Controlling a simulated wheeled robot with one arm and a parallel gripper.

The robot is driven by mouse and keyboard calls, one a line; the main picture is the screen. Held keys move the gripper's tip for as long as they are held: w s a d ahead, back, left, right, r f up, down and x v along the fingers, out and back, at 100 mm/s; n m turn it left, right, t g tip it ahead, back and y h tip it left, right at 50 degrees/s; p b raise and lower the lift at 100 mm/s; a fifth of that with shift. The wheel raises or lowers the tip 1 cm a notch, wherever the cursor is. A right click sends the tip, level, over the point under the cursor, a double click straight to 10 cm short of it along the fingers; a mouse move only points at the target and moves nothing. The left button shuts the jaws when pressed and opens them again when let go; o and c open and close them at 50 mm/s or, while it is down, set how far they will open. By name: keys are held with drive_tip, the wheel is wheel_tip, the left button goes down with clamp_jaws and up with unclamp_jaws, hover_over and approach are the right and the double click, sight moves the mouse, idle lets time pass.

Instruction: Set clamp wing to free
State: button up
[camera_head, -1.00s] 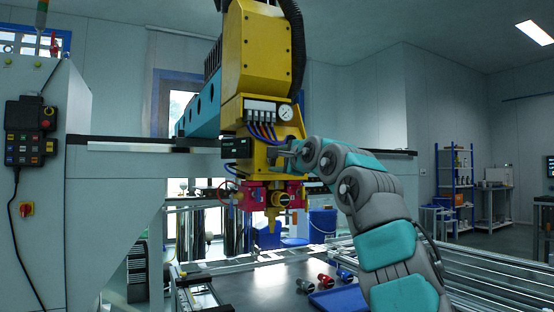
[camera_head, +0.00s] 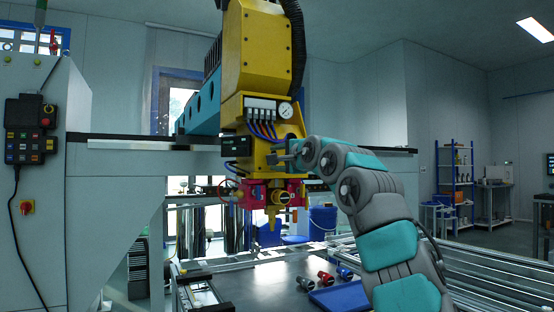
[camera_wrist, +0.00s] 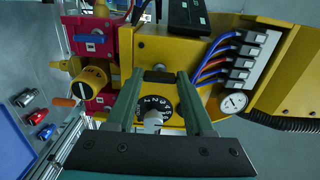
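No part carries a label I can read as the clamp wing. A yellow round knob with a black face (camera_wrist: 92,82) is at the left in the wrist view, with a small orange lever (camera_wrist: 64,102) beside it. It also shows on the head's underside in the head view (camera_head: 281,199). A black numbered dial (camera_wrist: 158,104) with a pale grey stub (camera_wrist: 153,121) appears between my fingers. My gripper (camera_wrist: 160,74) is open, its two green fingers apart in front of the yellow machine head. I cannot tell whether they touch anything. In the head view my gripper (camera_head: 280,154) is small, at the head's right side.
A pressure gauge (camera_wrist: 234,102) and a valve block with blue and orange hoses (camera_wrist: 245,58) are to the right of my fingers. Red blocks (camera_wrist: 92,40) are at the left. Several loose fittings (camera_head: 324,278) and a blue tray (camera_head: 340,298) lie on the table below.

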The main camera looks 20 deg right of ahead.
drive_tip(key=o, duration=0.4)
drive_tip(key=shift+o, duration=0.2)
drive_tip(key=s+b, duration=0.3)
drive_tip(key=s, duration=0.4)
drive_tip(key=shift+s+b, duration=0.35)
drive_tip(key=shift+s, duration=0.05)
drive_tip(key=shift+d, duration=0.1)
